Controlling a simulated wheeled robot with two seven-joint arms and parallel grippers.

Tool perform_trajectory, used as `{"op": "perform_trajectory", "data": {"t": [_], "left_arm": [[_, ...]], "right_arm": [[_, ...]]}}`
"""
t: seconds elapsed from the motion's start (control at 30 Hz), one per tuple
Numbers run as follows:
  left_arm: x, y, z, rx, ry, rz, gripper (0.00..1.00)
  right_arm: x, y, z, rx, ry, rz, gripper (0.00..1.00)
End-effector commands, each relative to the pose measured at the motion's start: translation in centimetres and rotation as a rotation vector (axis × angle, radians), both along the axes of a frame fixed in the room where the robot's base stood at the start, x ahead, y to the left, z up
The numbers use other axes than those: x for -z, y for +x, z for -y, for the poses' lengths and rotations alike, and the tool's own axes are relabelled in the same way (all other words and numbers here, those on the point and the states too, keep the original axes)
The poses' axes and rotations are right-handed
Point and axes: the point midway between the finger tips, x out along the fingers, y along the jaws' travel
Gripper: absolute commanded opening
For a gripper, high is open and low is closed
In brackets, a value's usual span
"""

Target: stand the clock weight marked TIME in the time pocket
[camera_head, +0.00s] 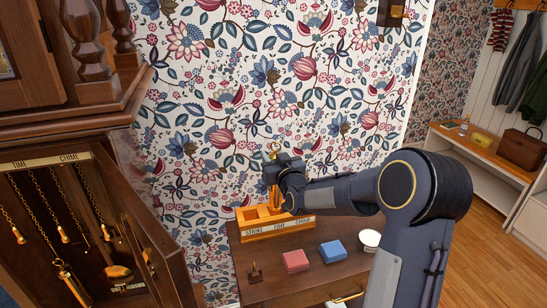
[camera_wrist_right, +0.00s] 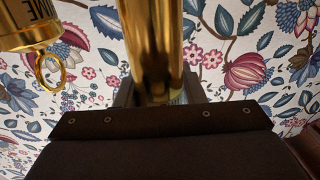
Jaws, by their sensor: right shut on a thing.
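My right gripper (camera_head: 273,172) is shut on a brass clock weight (camera_head: 274,194), held upright over the wooden rack; its shaft fills the middle of the right wrist view (camera_wrist_right: 151,50). I cannot read a mark on it. The rack (camera_head: 278,230) has STRIKE, TIME and CHIME along its front, the time pocket in the middle. I cannot tell whether the weight's lower end is inside a pocket. A second brass weight (camera_wrist_right: 30,38) with a ring shows beside the held one in the wrist view, its upside-down label cut off to "IME". My left gripper is not in view.
The rack stands on a brown cabinet (camera_head: 270,292) against the papered wall, with a red box (camera_head: 296,261), a blue box (camera_head: 333,251) and a white-rimmed tin (camera_head: 369,239) in front. The open clock case (camera_head: 150,225) at left holds chains and a hanging brass weight (camera_head: 70,284).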

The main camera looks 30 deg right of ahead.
Motion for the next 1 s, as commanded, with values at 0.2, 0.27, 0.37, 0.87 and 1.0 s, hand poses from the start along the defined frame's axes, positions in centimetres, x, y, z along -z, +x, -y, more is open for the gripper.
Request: {"op": "perform_trajectory", "data": {"t": [0.2, 0.27, 0.37, 0.87, 1.0], "left_arm": [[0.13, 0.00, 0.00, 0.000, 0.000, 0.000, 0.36], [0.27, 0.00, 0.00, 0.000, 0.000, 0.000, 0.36], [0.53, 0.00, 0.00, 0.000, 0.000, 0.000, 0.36], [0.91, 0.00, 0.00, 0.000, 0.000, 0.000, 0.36], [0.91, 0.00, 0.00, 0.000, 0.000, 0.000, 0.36]], "right_arm": [[-0.40, 0.04, 0.01, 0.000, -0.002, 0.011, 0.00], [-0.37, 0.04, 0.01, 0.000, -0.002, 0.011, 0.00], [-0.33, 0.04, 0.01, 0.000, -0.002, 0.011, 0.00], [-0.48, 0.04, 0.03, 0.001, -0.002, 0.011, 0.00], [-0.47, 0.04, 0.02, 0.000, -0.002, 0.011, 0.00]]}}
